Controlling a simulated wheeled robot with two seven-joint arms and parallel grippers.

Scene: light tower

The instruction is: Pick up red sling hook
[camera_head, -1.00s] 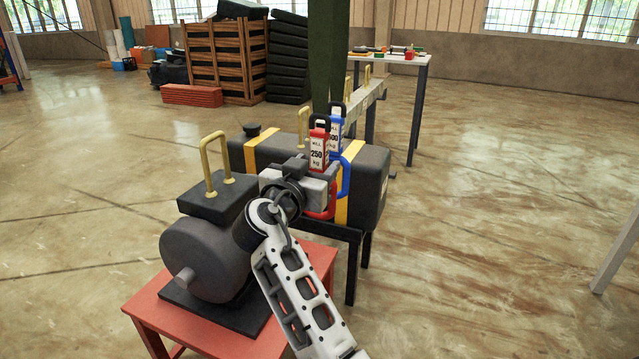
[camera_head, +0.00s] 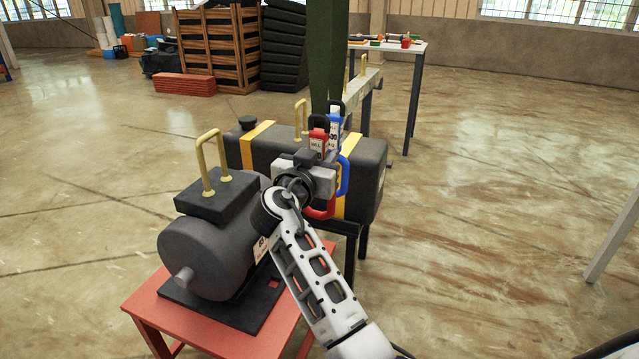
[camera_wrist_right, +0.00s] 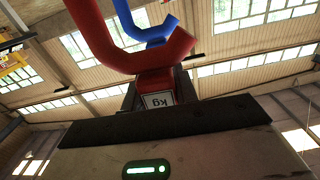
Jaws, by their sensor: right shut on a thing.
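The red sling hook (camera_head: 318,140) hangs upright in front of the dark tank with yellow bands (camera_head: 264,146). Its label is partly hidden by my right gripper (camera_head: 318,164), and its red hook end shows below the gripper. In the right wrist view, the red hook (camera_wrist_right: 129,57) curves above the gripper (camera_wrist_right: 163,100), whose fingers are closed on the block with the "kg" label. A blue sling hook (camera_head: 336,130) hangs just behind and to the right; it also shows in the right wrist view (camera_wrist_right: 150,33). My left gripper is not in view.
A dark cylindrical motor (camera_head: 212,243) with a yellow-handled block on top sits on a red table (camera_head: 160,312) at the front left. A green strap (camera_head: 326,55) hangs above the hooks. A white table (camera_head: 412,47) stands behind. Floor at right is mostly clear.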

